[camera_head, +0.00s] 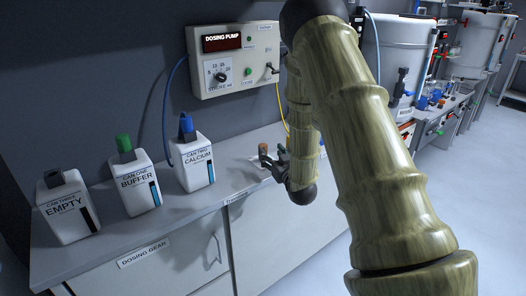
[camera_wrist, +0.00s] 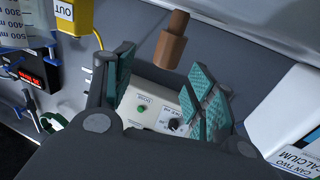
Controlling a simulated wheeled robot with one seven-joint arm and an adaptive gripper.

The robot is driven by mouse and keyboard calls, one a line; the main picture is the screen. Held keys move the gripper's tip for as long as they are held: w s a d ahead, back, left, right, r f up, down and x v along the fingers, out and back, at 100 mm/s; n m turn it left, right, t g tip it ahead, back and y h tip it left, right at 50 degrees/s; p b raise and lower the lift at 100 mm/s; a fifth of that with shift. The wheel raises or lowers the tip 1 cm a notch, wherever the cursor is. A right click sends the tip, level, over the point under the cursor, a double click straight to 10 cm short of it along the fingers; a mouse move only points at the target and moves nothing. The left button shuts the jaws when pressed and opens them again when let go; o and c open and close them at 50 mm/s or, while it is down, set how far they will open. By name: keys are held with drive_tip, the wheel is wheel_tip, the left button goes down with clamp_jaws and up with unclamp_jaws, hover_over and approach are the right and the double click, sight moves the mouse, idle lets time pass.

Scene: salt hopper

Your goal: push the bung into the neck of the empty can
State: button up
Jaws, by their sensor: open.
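The empty can (camera_head: 68,208), white and labelled EMPTY, stands at the far left of the bench in the head view. Its dark neck (camera_head: 53,178) shows on top; I cannot tell whether the mouth is clear. A brown, stepped piece (camera_wrist: 172,40), which looks like the bung, shows in the wrist view just beyond and between my fingertips. A small orange-brown spot (camera_head: 263,148) at my gripper in the head view may be the same piece. My gripper (camera_head: 270,158) is open over the bench, its teal-padded fingers apart in the wrist view (camera_wrist: 160,85). No grip on the piece shows.
The buffer can (camera_head: 137,185) with a green cap and the calcium can (camera_head: 194,160) with a blue cap stand right of the empty can. The dosing pump (camera_head: 235,62) hangs on the wall, with a blue hose (camera_head: 166,105) running down from it. Bench front is clear.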

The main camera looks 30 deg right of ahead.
sight(265, 148)
drive_tip(key=shift+w+r, duration=0.1)
drive_tip(key=shift+w, duration=0.4)
drive_tip(key=w+p, duration=0.1)
drive_tip(key=w, duration=0.2)
drive_tip(key=shift+w+p, duration=0.2)
drive_tip(key=shift+p, duration=0.15)
drive_tip(key=shift+w+d, duration=0.1)
drive_tip(key=shift+w, duration=0.4)
drive_tip(key=shift+c, duration=0.5)
drive_tip(key=c, duration=1)
